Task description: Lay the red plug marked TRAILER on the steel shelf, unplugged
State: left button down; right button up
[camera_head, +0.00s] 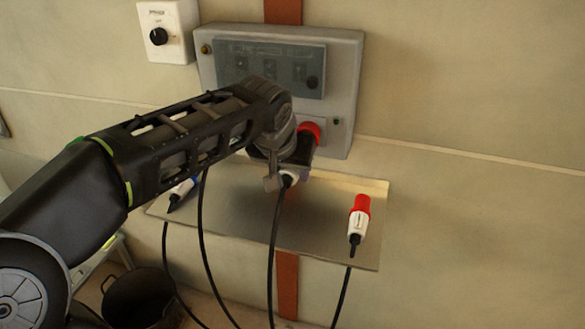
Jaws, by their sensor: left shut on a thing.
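My left gripper (280,175) is in front of the lower part of the grey wall box, over the back of the steel shelf (320,233). It is shut on a plug (291,179), of which a white end and a black cable hanging down show. A red round part (311,129) shows just above the gripper at the box. The gripper hides most of the join, so I cannot tell whether the held plug sits in a socket. A red and white plug (360,216) lies on the shelf's right side. No TRAILER marking is readable. My right gripper is out of view.
A blue and white plug (183,189) lies on the shelf's left side, partly behind my arm. The grey box (345,60) and a white switch box (168,30) are on the wall. Black cables hang below the shelf. A dark bucket (138,298) stands below left. The shelf's middle front is bare.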

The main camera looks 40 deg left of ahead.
pick_arm(q)
jog(key=shift+s+d+b, duration=0.3)
jog(key=shift+s, duration=0.55)
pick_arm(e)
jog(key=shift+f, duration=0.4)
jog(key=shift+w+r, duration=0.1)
